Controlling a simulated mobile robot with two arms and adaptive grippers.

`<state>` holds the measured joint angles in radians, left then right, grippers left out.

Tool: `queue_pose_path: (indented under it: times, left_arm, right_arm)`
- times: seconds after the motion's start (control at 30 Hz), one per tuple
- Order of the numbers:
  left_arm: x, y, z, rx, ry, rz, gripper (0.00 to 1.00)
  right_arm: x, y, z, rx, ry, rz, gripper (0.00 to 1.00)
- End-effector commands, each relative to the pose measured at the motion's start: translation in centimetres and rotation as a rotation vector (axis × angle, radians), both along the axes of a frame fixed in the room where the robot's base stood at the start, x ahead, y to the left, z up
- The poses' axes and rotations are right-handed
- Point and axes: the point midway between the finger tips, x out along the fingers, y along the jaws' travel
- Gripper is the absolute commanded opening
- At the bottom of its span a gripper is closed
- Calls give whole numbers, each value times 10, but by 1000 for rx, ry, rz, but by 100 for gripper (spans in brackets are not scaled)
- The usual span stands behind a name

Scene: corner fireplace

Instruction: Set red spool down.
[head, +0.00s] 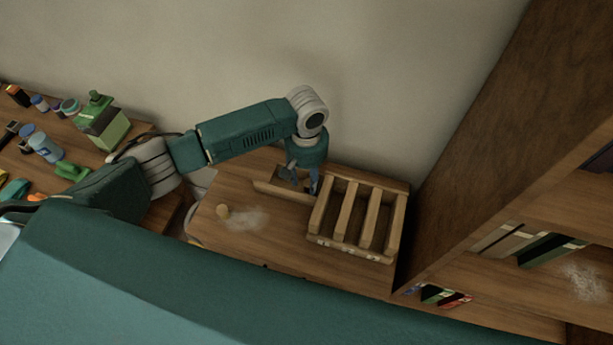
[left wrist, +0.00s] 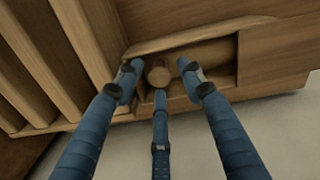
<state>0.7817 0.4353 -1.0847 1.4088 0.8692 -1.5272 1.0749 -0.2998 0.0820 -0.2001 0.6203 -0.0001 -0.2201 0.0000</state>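My left gripper (head: 300,178) points down over a small wooden tray (head: 268,188) on the table; it also shows in the left wrist view (left wrist: 160,85). Its three fingers are spread. A spool (left wrist: 158,76) with a round tan end and a dark reddish-brown body is between them, in the left part of the tray in that view. The right finger stands clearly apart from the spool; whether the left or middle finger touches it I cannot tell. The spool is hidden in the head view. My right gripper is not in view.
A slatted wooden rack (head: 345,213) stands right beside the tray. Bottles and a green box (head: 103,125) crowd the left surface. A dark wooden shelf unit (head: 480,130) bounds the right.

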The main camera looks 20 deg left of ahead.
Motion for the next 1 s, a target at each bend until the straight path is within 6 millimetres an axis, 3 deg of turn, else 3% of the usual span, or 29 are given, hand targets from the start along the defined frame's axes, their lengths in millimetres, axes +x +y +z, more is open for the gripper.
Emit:
queue_pose_path:
  times: [0.37,0.47,0.8,1.0]
  left_arm:
    - [2,1,7,2,-4,0,42]
    - [2,0,21,-2,-4,-1,42]
    - [1,0,95,-2,-4,-1,42]
    - [1,0,124,-1,-1,0,42]
  right_arm:
    - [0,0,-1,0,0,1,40]
    - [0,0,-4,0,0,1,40]
    - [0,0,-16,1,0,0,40]
    - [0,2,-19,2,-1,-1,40]
